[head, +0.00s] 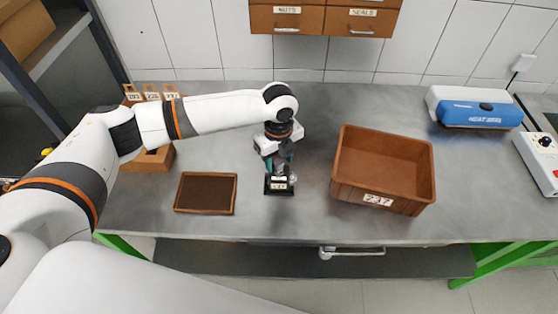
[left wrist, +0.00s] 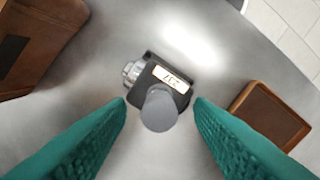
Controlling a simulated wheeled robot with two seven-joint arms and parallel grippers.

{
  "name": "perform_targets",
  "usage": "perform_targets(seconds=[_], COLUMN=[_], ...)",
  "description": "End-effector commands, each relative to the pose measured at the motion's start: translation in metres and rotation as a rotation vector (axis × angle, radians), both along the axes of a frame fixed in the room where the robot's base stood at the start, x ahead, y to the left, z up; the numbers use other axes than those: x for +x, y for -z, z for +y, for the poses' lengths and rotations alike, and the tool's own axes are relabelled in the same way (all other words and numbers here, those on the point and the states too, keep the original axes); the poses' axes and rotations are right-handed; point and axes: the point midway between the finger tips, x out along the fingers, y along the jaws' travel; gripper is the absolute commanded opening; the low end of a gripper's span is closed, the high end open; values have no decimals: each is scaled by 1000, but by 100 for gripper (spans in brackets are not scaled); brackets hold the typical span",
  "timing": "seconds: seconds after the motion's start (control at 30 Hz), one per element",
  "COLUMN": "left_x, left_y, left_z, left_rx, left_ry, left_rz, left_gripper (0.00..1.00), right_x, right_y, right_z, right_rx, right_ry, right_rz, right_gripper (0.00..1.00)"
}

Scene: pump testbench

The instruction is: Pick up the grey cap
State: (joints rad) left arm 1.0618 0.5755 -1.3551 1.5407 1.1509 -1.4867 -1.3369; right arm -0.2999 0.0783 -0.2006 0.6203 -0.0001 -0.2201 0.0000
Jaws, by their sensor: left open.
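The grey cap (left wrist: 160,110) is a round grey disc on top of a small dark pump unit (left wrist: 177,84) with a label reading 237 and a metal fitting at its side. In the head view the pump unit (head: 279,186) stands on the bench, and my gripper hides most of its top, so I cannot make out the cap there. My left gripper (head: 279,163) is above the unit, pointing down. In the left wrist view its two green fingers (left wrist: 160,104) are open, one on each side of the cap, with gaps between. My right gripper is not in view.
A brown crate (head: 341,190) labelled 237 stands right of the unit. A shallow brown tray (head: 206,212) lies to the left, with a wooden card holder (head: 150,160) behind it. A blue and white device (head: 480,113) is at the back right. Drawers (head: 325,20) hang above.

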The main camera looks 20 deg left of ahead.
Motion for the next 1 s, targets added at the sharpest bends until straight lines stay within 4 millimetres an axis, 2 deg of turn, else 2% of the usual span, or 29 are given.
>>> perform_targets(seconds=[0.17,0.4,0.47,0.8,0.87,1.0], left_x=[0,0,0,1,1,1], left_y=[0,0,0,-3,-8,-31], left_z=[0,0,0,0,0,0], left_rx=[0,1,1,-1,0,-2], left_ry=[0,0,0,0,1,2], left_rz=[0,-1,-1,-2,-4,-6], left_gripper=[46,7,0,0,0,0], right_x=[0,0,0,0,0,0], right_y=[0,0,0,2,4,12], right_z=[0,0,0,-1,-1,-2], right_rx=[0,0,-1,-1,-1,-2], right_ry=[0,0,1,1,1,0], right_rz=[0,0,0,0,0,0], right_gripper=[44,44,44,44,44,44])
